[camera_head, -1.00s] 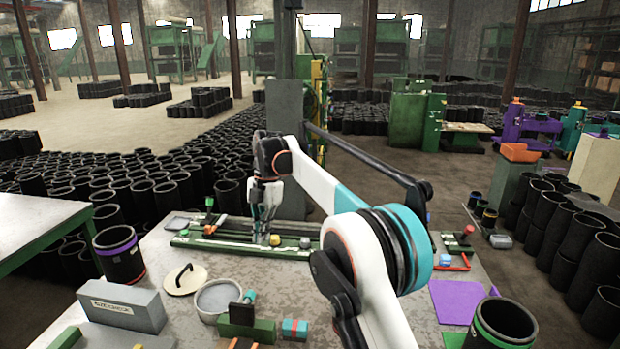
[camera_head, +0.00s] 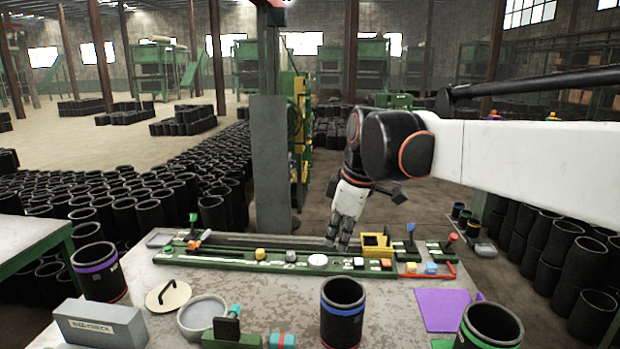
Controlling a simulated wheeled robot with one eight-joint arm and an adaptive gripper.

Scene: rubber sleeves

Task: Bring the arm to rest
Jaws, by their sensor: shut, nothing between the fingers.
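My arm reaches in from the right edge across the upper right of the head view. My gripper (camera_head: 338,243) hangs from it, pointing down, over the far edge of the worktable (camera_head: 260,292). Its fingers look closed together with nothing between them. The fingertips are close to the long green rail fixture (camera_head: 225,262), left of a small yellow open box (camera_head: 377,245). Whether they touch the fixture I cannot tell.
On the table stand a purple-banded sleeve (camera_head: 98,272), a blue-banded sleeve (camera_head: 342,312) and a green-banded sleeve (camera_head: 489,328). A grey block (camera_head: 100,324), a round dish (camera_head: 202,314) and a purple sheet (camera_head: 441,309) lie there too. A grey post (camera_head: 270,165) rises behind the table.

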